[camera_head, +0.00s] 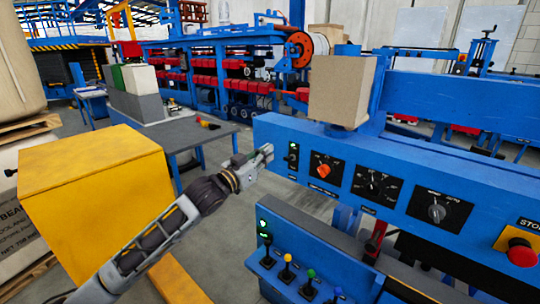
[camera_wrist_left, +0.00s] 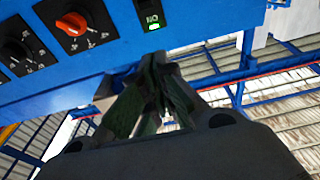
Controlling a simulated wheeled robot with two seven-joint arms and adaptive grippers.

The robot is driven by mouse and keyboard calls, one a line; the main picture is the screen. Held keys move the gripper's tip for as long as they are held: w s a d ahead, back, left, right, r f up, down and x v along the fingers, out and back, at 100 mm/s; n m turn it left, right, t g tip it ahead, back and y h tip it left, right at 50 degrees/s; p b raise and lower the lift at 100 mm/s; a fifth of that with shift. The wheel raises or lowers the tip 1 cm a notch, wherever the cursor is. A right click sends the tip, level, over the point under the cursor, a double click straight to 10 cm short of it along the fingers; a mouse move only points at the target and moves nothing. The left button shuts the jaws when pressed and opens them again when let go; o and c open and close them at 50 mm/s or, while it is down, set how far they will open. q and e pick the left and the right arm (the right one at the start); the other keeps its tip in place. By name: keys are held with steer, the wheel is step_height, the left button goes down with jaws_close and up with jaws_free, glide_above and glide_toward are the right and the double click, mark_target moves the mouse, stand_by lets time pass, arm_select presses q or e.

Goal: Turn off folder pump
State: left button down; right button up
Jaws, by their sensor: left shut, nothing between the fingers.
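A blue control panel (camera_head: 400,180) holds a black switch with a green light (camera_head: 292,156) at its left end. That switch also shows at the top of the left wrist view (camera_wrist_left: 151,16). To its right are a red rotary knob (camera_head: 323,170) and two black rotary knobs (camera_head: 373,186) (camera_head: 436,213). Labels are too small to read, so I cannot tell which control is marked folder pump. My left gripper (camera_head: 265,155) is shut and empty, just left of the lit switch; contact cannot be told. My right gripper is out of view.
A lower blue panel (camera_head: 310,255) carries several coloured levers and another green-lit switch (camera_head: 263,228). A red stop button (camera_head: 522,252) sits at the far right. A cardboard box (camera_head: 340,90) stands above the panel. A yellow box (camera_head: 90,200) is left of my arm.

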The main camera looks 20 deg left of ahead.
arm_select(q)
steer(key=w, duration=0.1)
steer(key=r+p, duration=0.1)
glide_above(289, 158)
steer(key=s+a, duration=0.1)
steer(key=shift+s+a+r, duration=0.1)
steer(key=shift+a+r, duration=0.05)
steer(key=f, duration=0.4)
steer(key=shift+s+a, duration=0.1)
steer(key=shift+s, duration=0.3)
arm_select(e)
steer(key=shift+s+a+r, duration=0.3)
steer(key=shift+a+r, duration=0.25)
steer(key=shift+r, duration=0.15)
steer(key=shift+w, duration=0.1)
